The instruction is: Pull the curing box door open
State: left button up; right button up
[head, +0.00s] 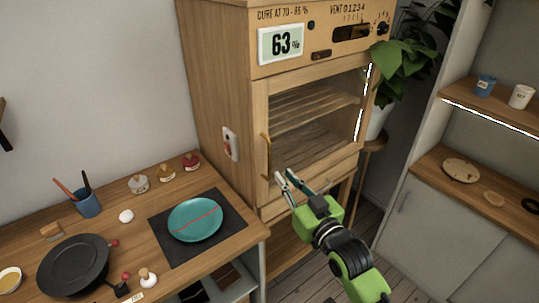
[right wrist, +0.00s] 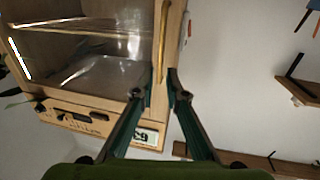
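The curing box (head: 215,90) is a tall wooden cabinet with a 63 % display. Its glazed door (head: 312,118) looks shut, and wire shelves show behind the glass. A slim brass handle (head: 266,157) stands upright at the door's left edge. My right gripper (head: 286,174) is in front of the door, by the handle's lower end. In the right wrist view, which is upside down, its fingers (right wrist: 161,74) are apart and the handle (right wrist: 163,38) lines up with the gap between them. I cannot tell whether they touch it. My left gripper is not in view.
A workbench (head: 135,225) at left holds a teal plate (head: 196,217) with a red seam on a dark mat, a black pan (head: 72,264), and small jars. A plant (head: 412,55) stands right of the box. Shelves with cups (head: 521,97) are at far right.

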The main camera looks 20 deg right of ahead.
jog(key=p, duration=0.2)
send_over(270, 178)
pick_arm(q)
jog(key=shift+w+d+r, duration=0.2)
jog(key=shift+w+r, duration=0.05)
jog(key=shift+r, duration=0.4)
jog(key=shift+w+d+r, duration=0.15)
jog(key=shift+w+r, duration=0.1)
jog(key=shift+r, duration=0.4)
pick_arm(e)
jog(key=shift+w, duration=0.3)
grip_shut()
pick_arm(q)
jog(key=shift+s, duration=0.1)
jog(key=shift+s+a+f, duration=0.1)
